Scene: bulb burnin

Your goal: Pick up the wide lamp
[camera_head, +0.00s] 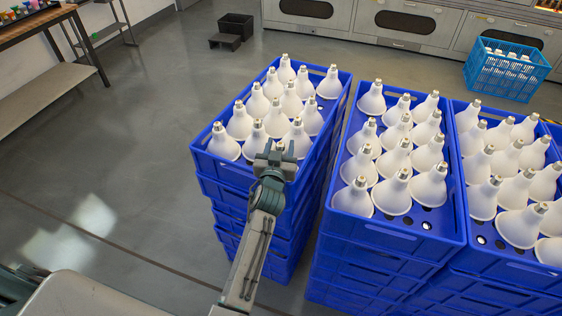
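White lamps with silver caps stand cap-up in three blue crates. The left crate (201,163) holds rows of lamps, among them one at its near left corner (224,144) and one at its far right corner (329,84). Many lamps look alike, and I cannot tell which one the task calls the wide lamp. My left gripper (279,149) is over the near edge of the left crate, by the front row of lamps. Its two fingers look apart, with no lamp visibly held. The gripper hides part of the near right corner. My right gripper is out of view.
The middle crate (394,236) and right crate (515,270) stand close beside, each on stacked blue crates. A blue basket (507,72) of lamps, a black bin (236,27) and a workbench (32,27) are farther back. The grey floor on the left is clear.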

